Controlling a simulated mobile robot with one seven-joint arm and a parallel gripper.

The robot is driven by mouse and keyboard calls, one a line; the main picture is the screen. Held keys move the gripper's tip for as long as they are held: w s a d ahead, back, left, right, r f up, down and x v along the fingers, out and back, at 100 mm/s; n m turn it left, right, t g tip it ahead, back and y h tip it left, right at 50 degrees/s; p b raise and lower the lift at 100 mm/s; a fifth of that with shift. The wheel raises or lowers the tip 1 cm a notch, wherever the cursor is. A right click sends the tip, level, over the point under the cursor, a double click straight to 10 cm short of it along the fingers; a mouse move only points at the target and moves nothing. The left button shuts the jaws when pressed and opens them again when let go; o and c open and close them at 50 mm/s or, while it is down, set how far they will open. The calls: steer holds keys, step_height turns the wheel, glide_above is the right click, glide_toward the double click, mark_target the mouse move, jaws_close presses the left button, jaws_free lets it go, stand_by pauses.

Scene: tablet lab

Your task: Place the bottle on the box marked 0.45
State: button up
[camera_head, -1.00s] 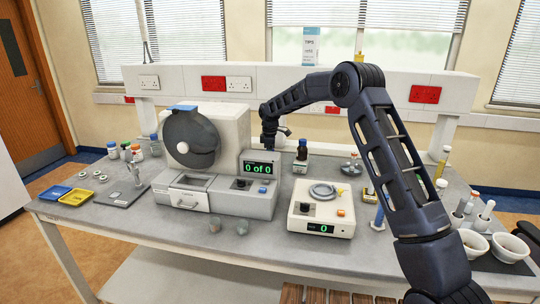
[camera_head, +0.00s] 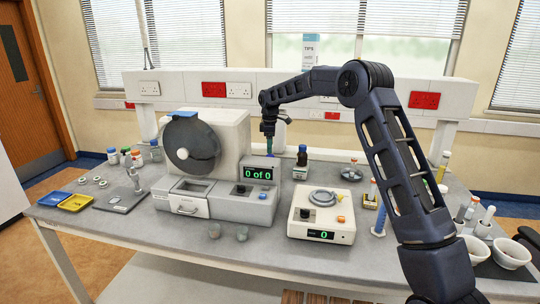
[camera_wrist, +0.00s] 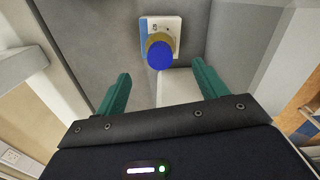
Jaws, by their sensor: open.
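The dark bottle (camera_head: 302,156) with a blue cap stands upright behind the scale, at or on a small pale box (camera_head: 300,173). In the wrist view its blue cap (camera_wrist: 160,54) shows from above, in front of a small white piece with a blue edge (camera_wrist: 172,24). I cannot read any 0.45 mark. My gripper (camera_head: 269,151) points down behind the counter machine, left of the bottle. In the wrist view my gripper (camera_wrist: 160,72) is open and empty, its teal fingers apart, with the cap beyond and between the tips.
The counter machine (camera_head: 244,203) stands close in front of my gripper. A scale (camera_head: 320,222) is to its right. Other bottles (camera_head: 126,158) stand at far left. Mortars (camera_head: 510,252) are at right. The front strip of the bench is mostly clear.

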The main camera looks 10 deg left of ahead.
steer(key=shift+r, duration=2)
steer(key=s+d+r+m+t, duration=0.1)
steer(key=s+d+r+m, duration=0.3)
steer(key=d, duration=0.7)
steer(key=s+d+r+m+t, duration=0.1)
steer(key=s+d+r+m, duration=0.1)
steer(key=s+d+r, duration=0.65)
steer(key=s+d+r+m, duration=0.3)
steer(key=s+d+r, duration=0.1)
steer(key=d, duration=0.9)
steer(key=s+d+f+m+t, duration=0.1)
steer(key=s+d+m, duration=0.4)
steer(key=s+d, duration=0.8)
steer(key=s+d+f+m, duration=0.2)
steer(key=s+f+m, duration=0.1)
steer(key=s, duration=0.4)
steer(key=s+d+f+m+t, duration=0.1)
steer(key=s+d+f+m, duration=0.1)
steer(key=s+f, duration=0.3)
steer(key=shift+s+d+m+t, duration=0.35)
steer(key=shift+s+d, duration=0.45)
steer(key=shift+s, duration=0.75)
